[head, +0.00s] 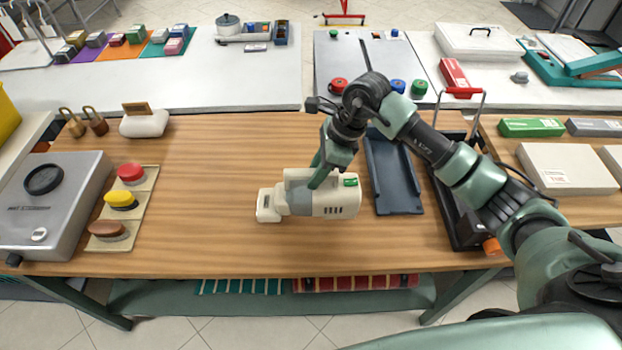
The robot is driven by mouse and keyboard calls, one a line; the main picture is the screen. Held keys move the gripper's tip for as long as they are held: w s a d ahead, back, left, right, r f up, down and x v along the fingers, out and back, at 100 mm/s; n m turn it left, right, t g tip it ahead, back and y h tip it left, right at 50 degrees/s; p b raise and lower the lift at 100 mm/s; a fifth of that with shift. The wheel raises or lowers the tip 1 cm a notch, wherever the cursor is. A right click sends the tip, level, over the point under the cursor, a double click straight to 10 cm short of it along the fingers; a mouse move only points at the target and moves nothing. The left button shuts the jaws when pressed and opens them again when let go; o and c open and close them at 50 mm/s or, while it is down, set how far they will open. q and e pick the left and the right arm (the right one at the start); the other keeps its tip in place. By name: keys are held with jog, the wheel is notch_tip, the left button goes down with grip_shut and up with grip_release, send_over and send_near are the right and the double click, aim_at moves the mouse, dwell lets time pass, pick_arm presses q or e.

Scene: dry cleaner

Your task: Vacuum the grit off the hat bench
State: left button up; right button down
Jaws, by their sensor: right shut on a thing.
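The hat bench (200,230) is a wooden table with a wide bare top in the middle. A cream hand vacuum (335,204) with a green button lies level over the bench's centre, its nozzle (268,206) pointing left. My right gripper (322,175) reaches down from above and is shut on the vacuum's handle; the arm hides part of it. I cannot tell whether the nozzle touches the wood. No grit can be made out on the bench at this size. My left gripper is not in view.
A dark blue tray (393,172) lies right of the vacuum. A mat with red, yellow and brown pads (122,201) and a grey metal box (52,200) stand at the left. The bench's middle left is clear.

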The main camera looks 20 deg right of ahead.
jog(key=shift+w+r, duration=0.1)
jog(key=shift+r, duration=0.65)
jog(key=shift+r+p, duration=0.5)
jog(key=shift+r, duration=0.2)
jog(key=shift+a+r, duration=0.1)
jog(key=shift+r, duration=0.6)
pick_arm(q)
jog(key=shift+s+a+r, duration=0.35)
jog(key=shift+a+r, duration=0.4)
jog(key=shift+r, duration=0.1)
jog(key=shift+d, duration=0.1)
